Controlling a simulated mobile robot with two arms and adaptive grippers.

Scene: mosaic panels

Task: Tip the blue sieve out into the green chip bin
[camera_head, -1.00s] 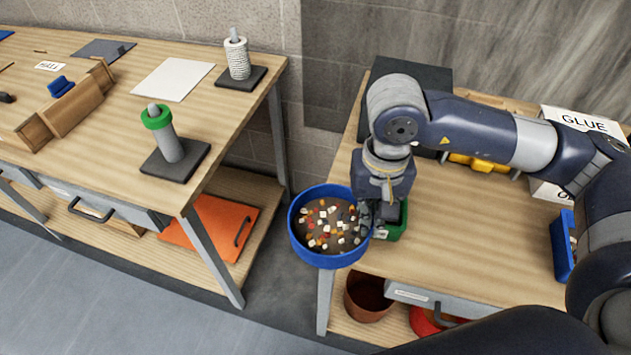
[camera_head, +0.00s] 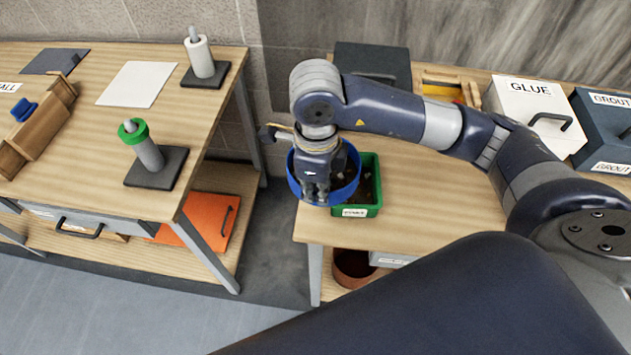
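The blue sieve (camera_head: 348,187) is at the left front edge of the right bench, turned and partly hidden behind my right gripper. My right gripper (camera_head: 317,192) appears shut on its rim; the fingertips overlap the blue wall. I see no chips in the visible part of the sieve, but much of its inside is hidden. The green chip bin (camera_head: 371,203) stands on the bench just right of the sieve, which overlaps its left side in the picture. Some small pieces show in the bin's dark interior. My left gripper is not in view.
A white GLUE box (camera_head: 523,106) and dark GROUT boxes (camera_head: 607,140) stand at the back right. A yellow item (camera_head: 440,91) lies behind the bin. A floor gap (camera_head: 270,235) separates the benches. A brown pot (camera_head: 352,267) sits below the right bench.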

